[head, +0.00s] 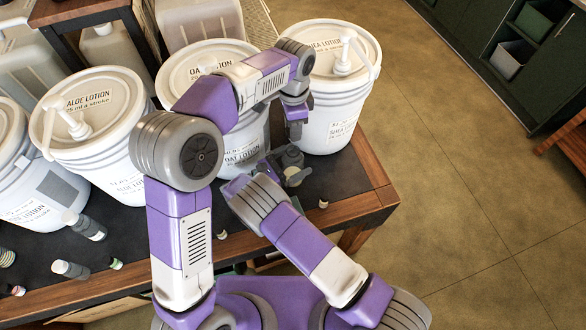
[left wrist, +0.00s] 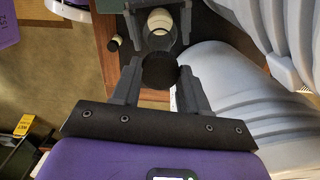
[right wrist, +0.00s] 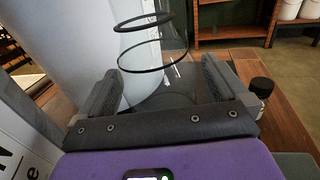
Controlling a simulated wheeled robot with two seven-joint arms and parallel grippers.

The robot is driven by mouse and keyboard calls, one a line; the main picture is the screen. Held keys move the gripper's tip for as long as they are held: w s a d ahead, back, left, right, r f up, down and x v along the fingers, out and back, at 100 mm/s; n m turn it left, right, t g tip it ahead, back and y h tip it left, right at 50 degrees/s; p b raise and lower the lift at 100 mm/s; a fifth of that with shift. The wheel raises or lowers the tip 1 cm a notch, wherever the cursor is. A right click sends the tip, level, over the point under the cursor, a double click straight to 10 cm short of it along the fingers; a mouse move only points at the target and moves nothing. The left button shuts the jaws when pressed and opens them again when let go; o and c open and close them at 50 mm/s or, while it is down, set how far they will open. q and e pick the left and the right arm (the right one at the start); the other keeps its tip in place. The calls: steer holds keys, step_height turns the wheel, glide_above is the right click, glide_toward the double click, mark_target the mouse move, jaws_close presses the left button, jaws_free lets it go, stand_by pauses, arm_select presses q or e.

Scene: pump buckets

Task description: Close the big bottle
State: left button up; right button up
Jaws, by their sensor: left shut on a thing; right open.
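The big bottle is clear, with pale contents (left wrist: 160,22); it stands near the table's front corner and shows in the head view (head: 293,176). My left gripper (left wrist: 160,78) is shut on a round black cap (left wrist: 160,70), held at the bottle's mouth side. I cannot tell whether cap and bottle touch. In the head view my left gripper (head: 295,128) comes down from above. My right gripper (head: 272,168) is beside the bottle. In the right wrist view my right gripper (right wrist: 168,85) has its fingers apart, with the clear bottle wall (right wrist: 165,50) between and beyond them.
White lotion pump buckets stand close behind: aloe (head: 100,140), oat (head: 240,150) and another (head: 330,110). A small black-capped bottle (right wrist: 262,87) stands near the table edge (head: 385,195). Floor is open at the right.

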steer(key=shift+w+d, duration=0.35)
steer(key=shift+d, duration=0.25)
steer(key=shift+c, duration=0.3)
steer(key=c, duration=1.4)
arm_select(q)
steer(key=shift+a+f, duration=0.1)
steer(key=shift+f, duration=2.4)
